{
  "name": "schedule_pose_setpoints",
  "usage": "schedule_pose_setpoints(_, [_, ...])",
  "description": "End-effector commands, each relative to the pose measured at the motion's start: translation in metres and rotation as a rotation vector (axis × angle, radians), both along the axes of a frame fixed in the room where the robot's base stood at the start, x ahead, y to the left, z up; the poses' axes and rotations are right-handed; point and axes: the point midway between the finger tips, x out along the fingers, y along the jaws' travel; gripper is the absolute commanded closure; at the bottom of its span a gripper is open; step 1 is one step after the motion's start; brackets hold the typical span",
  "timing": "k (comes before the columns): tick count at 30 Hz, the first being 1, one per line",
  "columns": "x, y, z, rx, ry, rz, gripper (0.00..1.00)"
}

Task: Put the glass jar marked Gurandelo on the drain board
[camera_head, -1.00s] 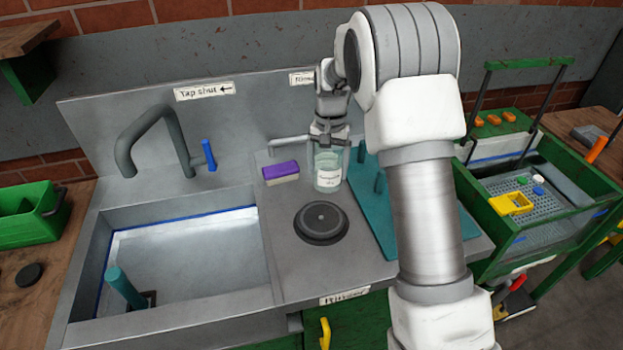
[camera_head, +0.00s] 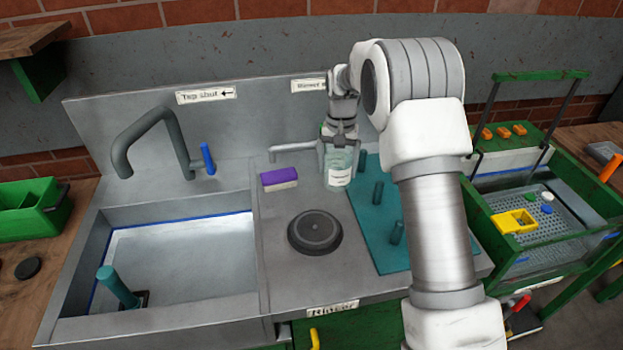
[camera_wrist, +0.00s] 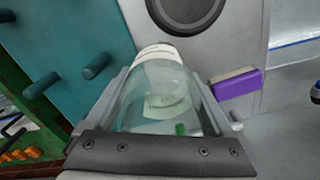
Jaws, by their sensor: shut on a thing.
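The glass jar (camera_head: 338,171) is pale green and clear, with a white label too small to read surely. My gripper (camera_head: 339,148) is shut on the jar from above and holds it upright near the back of the counter. In the wrist view the jar (camera_wrist: 163,90) sits between the two fingers, its label partly showing. The teal drain board (camera_head: 385,236) with several pegs lies just right of the jar and is partly hidden by my arm. In the wrist view the drain board (camera_wrist: 75,35) is at the upper left. I cannot tell whether the jar's base touches anything.
A purple and white sponge (camera_head: 279,179) lies left of the jar. A round black disc (camera_head: 315,231) sits on the counter in front. The sink (camera_head: 180,262) with a grey tap (camera_head: 150,130) is at left. A green cart (camera_head: 540,215) stands at right.

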Motion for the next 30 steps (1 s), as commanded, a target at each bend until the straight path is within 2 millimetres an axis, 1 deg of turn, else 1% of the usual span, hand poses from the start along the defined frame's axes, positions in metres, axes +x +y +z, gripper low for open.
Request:
schedule_pose_setpoints(1, [0.007, 0.008, -0.006, 0.0, 0.001, 0.003, 0.82])
schedule_pose_setpoints(6, [0.029, 0.029, -0.024, 0.0, 0.0, 0.002, 0.82])
schedule_pose_setpoints(12, [0.05, 0.048, -0.041, 0.0, -0.001, 0.0, 0.82])
schedule_pose_setpoints(16, [0.057, 0.055, -0.046, 0.001, -0.002, 0.0, 0.82])
schedule_pose_setpoints(20, [0.059, 0.057, -0.049, 0.001, -0.001, -0.001, 0.82])
schedule_pose_setpoints(22, [0.059, 0.057, -0.055, 0.0, 0.0, -0.001, 0.82])
schedule_pose_setpoints(27, [0.058, 0.057, -0.079, 0.0, 0.003, -0.001, 0.82])
schedule_pose_setpoints(30, [0.059, 0.057, -0.088, 0.0, 0.0, -0.001, 0.82])
